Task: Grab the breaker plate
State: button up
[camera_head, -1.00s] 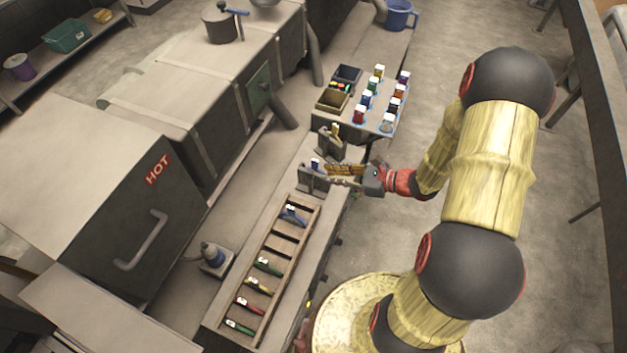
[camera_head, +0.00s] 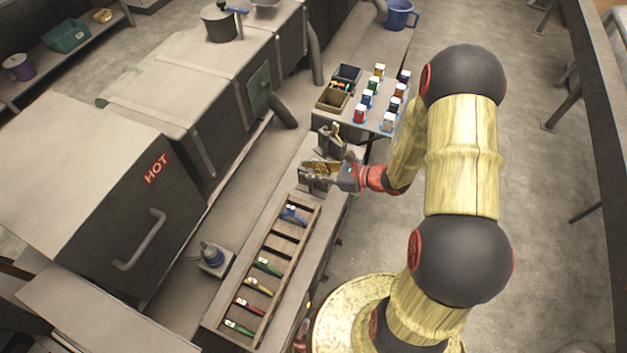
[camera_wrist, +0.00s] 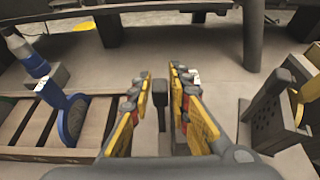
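My gripper (camera_wrist: 160,100) is open, and its yellow-and-red fingers point forward over the bench. A dark upright post or handle (camera_wrist: 160,90) stands between the fingers, with narrow gaps on both sides. I cannot tell whether it is part of the breaker plate. In the head view my gripper (camera_head: 320,172) is over the small stand between the tool rack and the other stand, and it hides most of that stand. A grey stand with holes (camera_wrist: 272,122) is to the right of the fingers, apart from them. A small white label (camera_wrist: 195,77) shows behind the right finger.
A wooden rack (camera_head: 268,262) with several coloured tools lies nearer on the bench. Its blue round-headed tool (camera_wrist: 72,118) is left of my fingers. A second stand (camera_head: 331,141) and a shelf of labelled bottles (camera_head: 372,98) are beyond. The HOT machine (camera_head: 120,215) is left.

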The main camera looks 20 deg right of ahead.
jog(key=shift+c, duration=1.2)
grip_shut()
jog(key=shift+r, duration=0.1)
